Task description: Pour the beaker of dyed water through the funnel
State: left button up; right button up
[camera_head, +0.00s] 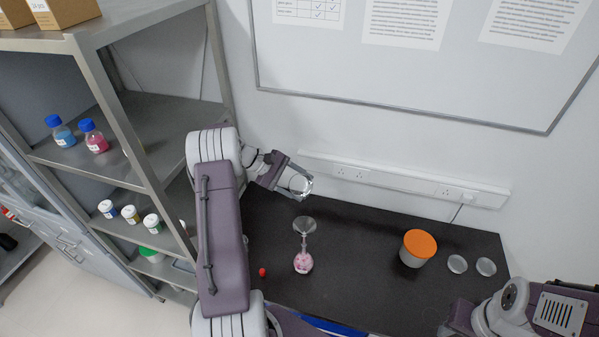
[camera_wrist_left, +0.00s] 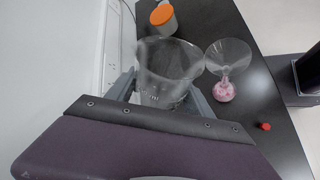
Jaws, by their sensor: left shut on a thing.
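My left gripper (camera_head: 293,180) is shut on a clear glass beaker (camera_head: 300,185), held above the black bench near the wall. In the left wrist view the beaker (camera_wrist_left: 168,72) sits between the fingers and looks clear, with no coloured liquid that I can make out. A clear funnel (camera_head: 305,225) stands in the neck of a flask (camera_head: 303,263) with pink liquid in it. The funnel (camera_wrist_left: 228,55) and the flask (camera_wrist_left: 224,92) also show beside the beaker in the left wrist view. My right gripper is out of view; only part of my right arm shows at the lower right.
A container with an orange lid (camera_head: 418,247) and two clear round dishes (camera_head: 457,264) are on the bench's right. A small red object (camera_head: 262,272) lies left of the flask. Shelves (camera_head: 150,130) with bottles stand at the left. A socket strip (camera_head: 400,180) runs along the wall.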

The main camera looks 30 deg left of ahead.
pick_arm(q)
jog(key=shift+a+f+g, duration=0.1)
jog(key=shift+f+g, duration=0.05)
jog(key=shift+g, duration=0.15)
jog(key=shift+w+a+f+h, duration=0.1)
jog(key=shift+f+h, duration=0.15)
jog(key=shift+h, duration=0.05)
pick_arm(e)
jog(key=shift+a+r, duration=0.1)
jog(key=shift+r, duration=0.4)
